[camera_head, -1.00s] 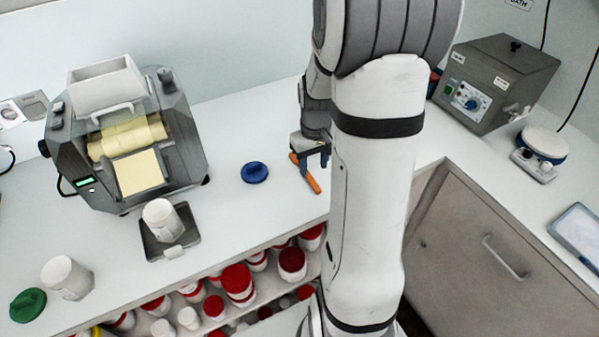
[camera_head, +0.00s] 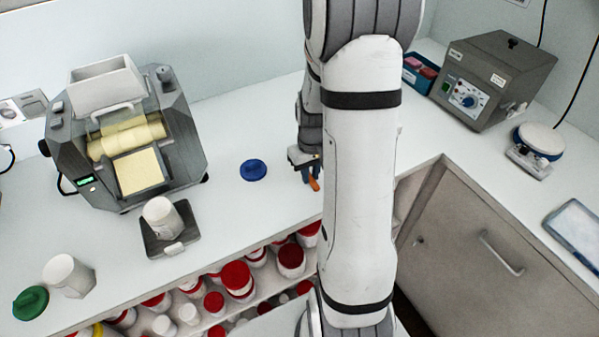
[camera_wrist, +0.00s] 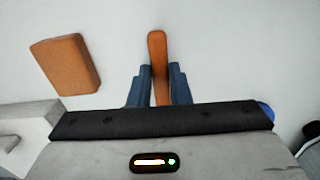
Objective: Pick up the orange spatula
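The orange spatula (camera_wrist: 158,50) lies on the white counter, its narrow orange end pointing up in the wrist view. In the head view only a short orange piece of it (camera_head: 314,184) shows beside the fingers; the rest is hidden. My gripper (camera_wrist: 160,75) is down at it, with one blue finger on each side of the orange bar. The fingers are close to its sides; whether they press on it is unclear. In the head view my gripper (camera_head: 308,172) is low over the counter.
A wide orange block (camera_wrist: 65,65) lies left of the spatula in the wrist view. A blue lid (camera_head: 253,170) lies left of my gripper. The roller mill (camera_head: 125,140) and a white cup (camera_head: 162,217) on a scale stand farther left. The counter's front edge is close.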

